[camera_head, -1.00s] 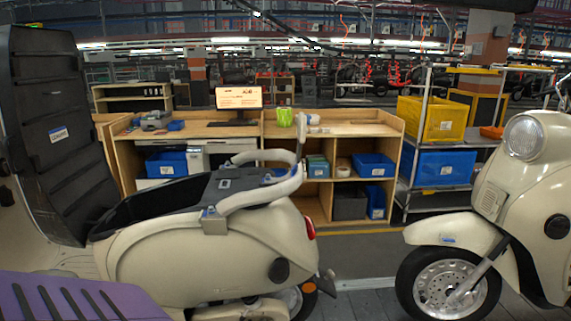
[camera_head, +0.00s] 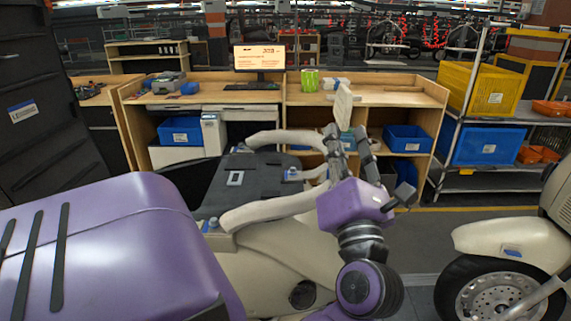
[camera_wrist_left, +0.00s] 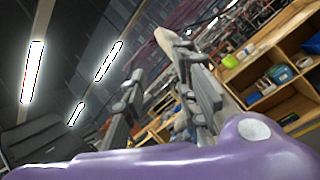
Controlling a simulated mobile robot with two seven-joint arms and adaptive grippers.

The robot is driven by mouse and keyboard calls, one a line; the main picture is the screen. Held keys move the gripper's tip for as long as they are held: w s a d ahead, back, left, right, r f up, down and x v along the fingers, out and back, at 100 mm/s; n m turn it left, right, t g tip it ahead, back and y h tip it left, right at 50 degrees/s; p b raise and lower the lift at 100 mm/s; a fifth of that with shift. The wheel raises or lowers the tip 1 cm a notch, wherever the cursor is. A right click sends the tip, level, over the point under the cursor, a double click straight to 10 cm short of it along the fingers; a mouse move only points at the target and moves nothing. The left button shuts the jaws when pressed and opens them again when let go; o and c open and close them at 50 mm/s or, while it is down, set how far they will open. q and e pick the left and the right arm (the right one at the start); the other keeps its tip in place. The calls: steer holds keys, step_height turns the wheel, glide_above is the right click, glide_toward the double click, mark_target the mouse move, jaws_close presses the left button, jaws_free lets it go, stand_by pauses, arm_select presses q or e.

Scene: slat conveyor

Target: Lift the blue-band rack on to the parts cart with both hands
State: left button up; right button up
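A cream tubular rack (camera_head: 262,212) with small blue pieces sits on the rear of a cream scooter (camera_head: 270,262), around a dark seat area. I cannot tell for sure that it is the blue-band rack. A pale upright pad (camera_head: 343,106) rises at its rear. My left gripper (camera_head: 348,138) is just in front of this pad, fingers up, apart and empty. The left wrist view shows the spread fingers (camera_wrist_left: 160,85), with a pale piece beyond them. The gripper hides part of the rack's right end. A metal shelf cart (camera_head: 463,119) at the right may be the parts cart. My right gripper is out of view.
The cart bears a yellow crate (camera_head: 494,91), a blue crate (camera_head: 488,146) and orange bins (camera_head: 550,108). A wooden workbench (camera_head: 400,95) with a monitor (camera_head: 259,60) stands behind the scooter. Another scooter's front wheel (camera_head: 490,290) is at the lower right. Floor shows between the scooters.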

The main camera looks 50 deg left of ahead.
mark_target(339, 138)
arm_select(q)
steer(key=n+g, duration=0.1)
steer(key=a+f+n+h, duration=0.1)
steer(key=n, duration=0.1)
steer(key=shift+w+a+g, duration=0.25)
steer(key=shift+w+g, duration=0.1)
steer(key=shift+g, duration=0.05)
steer(key=w+a+h, duration=0.1)
steer(key=w, duration=0.1)
steer(key=w+a+f+n+h+b, duration=0.1)
steer(key=w+a, duration=0.1)
steer(key=w+a+f+n+h+b, duration=0.1)
steer(key=w+a+h, duration=0.1)
steer(key=shift+w+a+n, duration=0.2)
steer(key=shift+w+n, duration=0.05)
steer(key=shift+n, duration=0.05)
steer(key=shift+c, duration=0.3)
steer(key=c, duration=0.6)
jaws_close()
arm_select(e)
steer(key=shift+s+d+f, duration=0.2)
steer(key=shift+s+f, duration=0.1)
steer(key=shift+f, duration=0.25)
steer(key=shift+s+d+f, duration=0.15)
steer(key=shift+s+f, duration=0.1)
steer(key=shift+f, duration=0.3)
